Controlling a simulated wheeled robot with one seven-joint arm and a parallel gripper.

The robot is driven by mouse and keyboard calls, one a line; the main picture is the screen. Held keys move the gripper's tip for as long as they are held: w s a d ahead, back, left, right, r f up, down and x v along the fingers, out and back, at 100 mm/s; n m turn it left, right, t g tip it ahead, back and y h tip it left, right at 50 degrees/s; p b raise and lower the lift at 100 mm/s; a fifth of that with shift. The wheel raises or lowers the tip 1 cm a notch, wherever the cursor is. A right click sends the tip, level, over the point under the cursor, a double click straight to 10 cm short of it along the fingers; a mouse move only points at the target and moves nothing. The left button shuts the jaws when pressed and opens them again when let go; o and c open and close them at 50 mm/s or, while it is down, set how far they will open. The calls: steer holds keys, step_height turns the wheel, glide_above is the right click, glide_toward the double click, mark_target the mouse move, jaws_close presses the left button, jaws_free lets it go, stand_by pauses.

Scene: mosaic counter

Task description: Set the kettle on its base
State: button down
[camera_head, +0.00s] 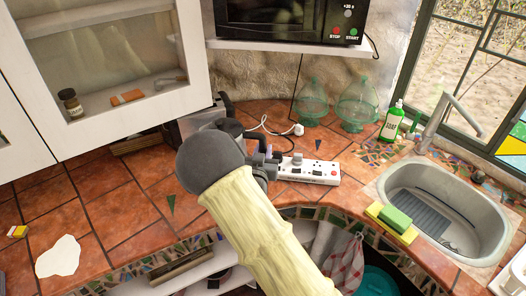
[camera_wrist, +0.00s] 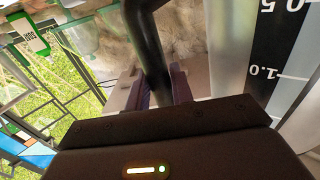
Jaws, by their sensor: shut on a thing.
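The kettle (camera_wrist: 230,45) shows in the wrist view as a silver body with a dark gauge strip marked 0.5 and 1.0, upside down in the picture. Its black handle (camera_wrist: 148,40) runs between the fingers of my gripper (camera_wrist: 160,90), which is shut on it. In the head view my gripper (camera_head: 262,162) is partly hidden behind my arm, over the counter near a white power strip. My arm covers most of the kettle there. I cannot make out the kettle's base in either view. Whether the kettle touches the counter cannot be told.
The white power strip (camera_head: 308,168) lies right of my gripper, with a white plug and cable (camera_head: 298,130) behind. Green glass jars (camera_head: 312,103), a soap bottle (camera_head: 392,121) and the sink (camera_head: 445,208) are further right. An upper cabinet (camera_head: 110,60) hangs at left. The left counter is mostly clear.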

steer(key=shift+f+b, duration=0.4)
steer(key=shift+b, duration=0.15)
steer(key=c, duration=1.5)
jaws_free()
steer(key=shift+s+f, duration=0.1)
steer(key=shift+f, duration=0.15)
steer(key=s+a+b, duration=0.1)
steer(key=s+a, duration=0.1)
steer(key=s, duration=0.8)
steer(key=shift+s+b, duration=0.35)
steer(key=shift+r, duration=0.1)
steer(key=s+d+f+g+y, duration=0.2)
steer(key=d+f+g, duration=0.2)
steer(key=d+g, duration=0.25)
steer(key=s+d+r+n+g, duration=0.1)
steer(key=s+d+g, duration=0.3)
steer(key=s, duration=0.4)
steer(key=s+d+r+n+g+y, duration=0.1)
steer(key=s+d+g, duration=0.3)
steer(key=s, duration=0.4)
steer(key=shift+s+d+r+p, duration=0.25)
steer(key=shift+r+p, duration=0.1)
steer(key=shift+r, duration=0.45)
